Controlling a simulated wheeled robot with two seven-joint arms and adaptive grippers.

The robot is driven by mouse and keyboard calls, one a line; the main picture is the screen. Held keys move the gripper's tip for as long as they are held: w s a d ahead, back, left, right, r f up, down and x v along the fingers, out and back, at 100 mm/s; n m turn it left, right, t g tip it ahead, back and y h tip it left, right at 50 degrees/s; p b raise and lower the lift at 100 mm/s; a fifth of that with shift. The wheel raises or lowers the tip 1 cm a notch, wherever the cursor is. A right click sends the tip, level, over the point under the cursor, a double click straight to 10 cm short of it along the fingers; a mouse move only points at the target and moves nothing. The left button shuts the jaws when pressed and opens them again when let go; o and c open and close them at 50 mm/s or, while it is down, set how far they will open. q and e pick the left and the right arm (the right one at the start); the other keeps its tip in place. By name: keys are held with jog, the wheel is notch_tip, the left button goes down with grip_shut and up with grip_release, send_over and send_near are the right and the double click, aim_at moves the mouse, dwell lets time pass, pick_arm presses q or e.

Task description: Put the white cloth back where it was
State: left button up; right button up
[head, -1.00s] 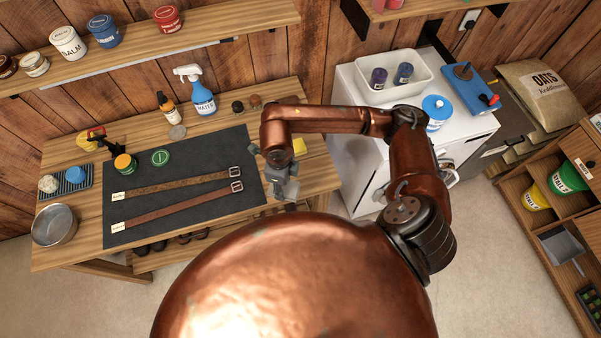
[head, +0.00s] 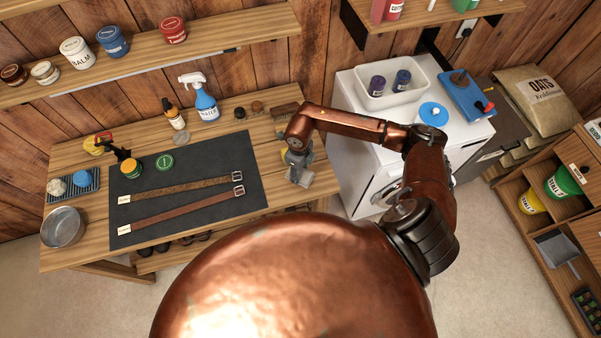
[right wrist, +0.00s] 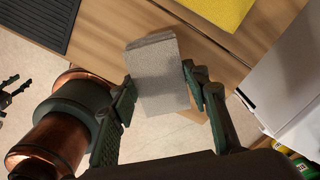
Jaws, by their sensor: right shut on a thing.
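The white cloth (right wrist: 158,78) shows in the right wrist view as a folded, pale grey-white block between the two dark green fingers of my right gripper (right wrist: 160,90). My right gripper is shut on it. In the head view, my right gripper (head: 298,164) is over the right end of the wooden table, right of the dark mat, with the cloth (head: 298,179) below it near the table's front edge. The cloth appears held over that edge. Small dark fingers at the left edge of the right wrist view look like my left gripper (right wrist: 12,87), spread apart and empty.
A yellow cloth (right wrist: 220,10) lies on the table close to my right gripper. The dark mat (head: 180,205) holds two leather straps, a green tin and a jar. A spray bottle (head: 205,105) and brushes stand behind.

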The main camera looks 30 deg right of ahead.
aim_at(300, 174)
jog(key=shift+w+d+f, duration=0.25)
jog(key=shift+d+f, duration=0.05)
jog(key=shift+f, duration=0.15)
notch_tip(300, 174, down, 3)
jog(key=shift+d+p, duration=0.1)
jog(key=shift+p, duration=0.2)
jog(key=shift+w+f, duration=0.1)
jog(key=shift+f, duration=0.15)
jog(key=shift+f, duration=0.1)
jog(key=shift+f+b, duration=0.1)
jog(key=shift+b, duration=0.2)
jog(key=o, duration=1.1)
jog(key=shift+o, duration=0.2)
jog(key=shift+r, duration=0.2)
